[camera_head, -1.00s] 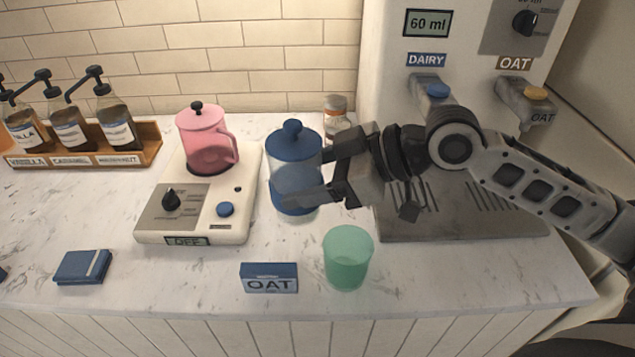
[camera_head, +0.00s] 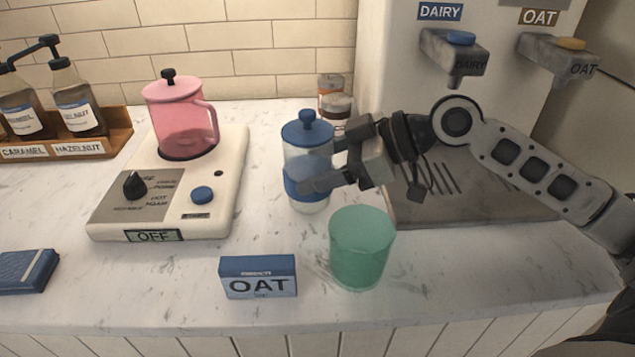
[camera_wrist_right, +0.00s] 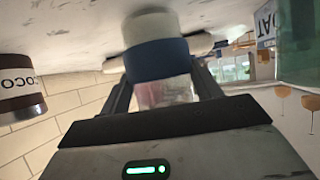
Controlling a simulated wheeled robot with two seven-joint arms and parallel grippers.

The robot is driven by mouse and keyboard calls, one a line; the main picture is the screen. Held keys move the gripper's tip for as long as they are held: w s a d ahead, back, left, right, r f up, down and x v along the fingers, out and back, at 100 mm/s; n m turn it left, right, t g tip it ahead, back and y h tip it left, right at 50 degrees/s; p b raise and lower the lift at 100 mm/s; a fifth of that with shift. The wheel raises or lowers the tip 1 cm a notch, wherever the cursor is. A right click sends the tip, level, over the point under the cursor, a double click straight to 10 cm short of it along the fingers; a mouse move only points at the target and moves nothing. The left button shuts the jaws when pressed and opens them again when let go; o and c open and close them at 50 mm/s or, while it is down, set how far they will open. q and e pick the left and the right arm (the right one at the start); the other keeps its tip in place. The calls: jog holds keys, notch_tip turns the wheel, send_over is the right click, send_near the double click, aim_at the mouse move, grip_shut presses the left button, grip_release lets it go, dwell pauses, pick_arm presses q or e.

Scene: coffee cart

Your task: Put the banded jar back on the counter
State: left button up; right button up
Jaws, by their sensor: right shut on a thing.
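The banded jar (camera_head: 307,165) is clear, with a blue knobbed lid and a blue band around its lower half. It stands upright to the right of the white warmer base. My right gripper (camera_head: 318,168) is shut on it from the right, at the height of the band. In the right wrist view the jar's band (camera_wrist_right: 157,60) sits between the two fingers, with its pale bottom close to the counter (camera_wrist_right: 60,25). I cannot tell for sure whether the bottom touches the counter. My left gripper is not in view.
A brown jar (camera_head: 334,96) stands behind. A green cup (camera_head: 362,248) and an OAT card (camera_head: 258,277) are in front. The pink pitcher (camera_head: 182,122) sits on the warmer base (camera_head: 215,170) at left. The dispenser (camera_head: 400,60) stands at right.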

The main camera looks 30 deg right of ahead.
jog(key=shift+f, duration=0.25)
jog(key=o, duration=1.4)
jog(key=shift+c, duration=0.2)
jog(key=shift+r, duration=0.15)
jog(key=v, duration=1.2)
jog(key=shift+b, duration=0.45)
